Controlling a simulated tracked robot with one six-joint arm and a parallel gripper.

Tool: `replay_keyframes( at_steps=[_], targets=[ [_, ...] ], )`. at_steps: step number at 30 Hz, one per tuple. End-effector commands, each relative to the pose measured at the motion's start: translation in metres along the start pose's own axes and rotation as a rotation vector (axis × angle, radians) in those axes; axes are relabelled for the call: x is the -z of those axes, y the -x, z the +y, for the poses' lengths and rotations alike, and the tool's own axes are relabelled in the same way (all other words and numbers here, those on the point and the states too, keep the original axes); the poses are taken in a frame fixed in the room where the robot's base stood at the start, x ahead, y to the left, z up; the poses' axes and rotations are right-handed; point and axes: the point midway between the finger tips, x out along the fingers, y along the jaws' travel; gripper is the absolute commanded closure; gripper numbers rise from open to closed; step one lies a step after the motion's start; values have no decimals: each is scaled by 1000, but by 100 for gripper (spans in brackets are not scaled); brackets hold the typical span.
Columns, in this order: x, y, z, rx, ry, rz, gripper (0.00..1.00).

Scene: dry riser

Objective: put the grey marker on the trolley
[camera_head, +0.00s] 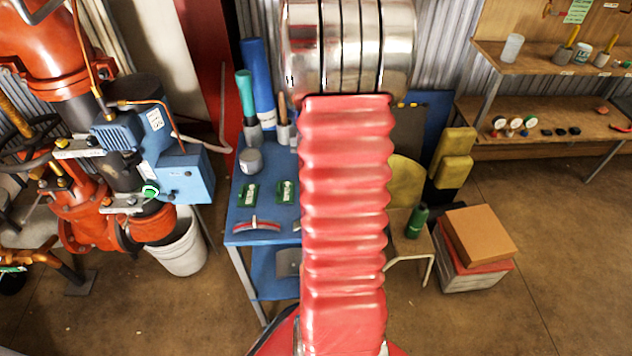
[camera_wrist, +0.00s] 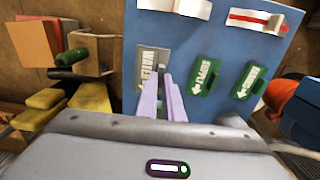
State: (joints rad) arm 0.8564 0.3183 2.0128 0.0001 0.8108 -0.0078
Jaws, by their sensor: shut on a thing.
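The grey marker (camera_wrist: 150,62), a flat grey tag with pale lettering, shows at my fingertips in the wrist view. My gripper (camera_wrist: 160,82) has pale lilac fingers shut on its near end. The marker appears over the blue trolley top (camera_wrist: 225,40), near one side edge; I cannot tell whether it touches the surface. In the head view the blue trolley (camera_head: 240,238) stands at centre left, partly behind my red arm. My arm hides my gripper and the marker there.
Two green markers (camera_head: 247,194) (camera_head: 285,191) lie on the trolley beside the grey one. A red-and-white curved handle (camera_head: 252,224) lies near its front edge, and a grey pot (camera_head: 251,160) stands farther back. Orange pipework (camera_head: 75,215) stands left; boxes (camera_head: 478,235) sit right.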

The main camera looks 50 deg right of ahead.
Motion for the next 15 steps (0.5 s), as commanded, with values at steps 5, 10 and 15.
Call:
replay_keyframes(
  at_steps=[5, 10, 15],
  targets=[
    [-1, -10, 0, 0, -1, -3, 100],
    [-1, -32, 0, 0, -1, -3, 100],
    [0, -38, 1, 0, -1, 0, 100]
  ],
)
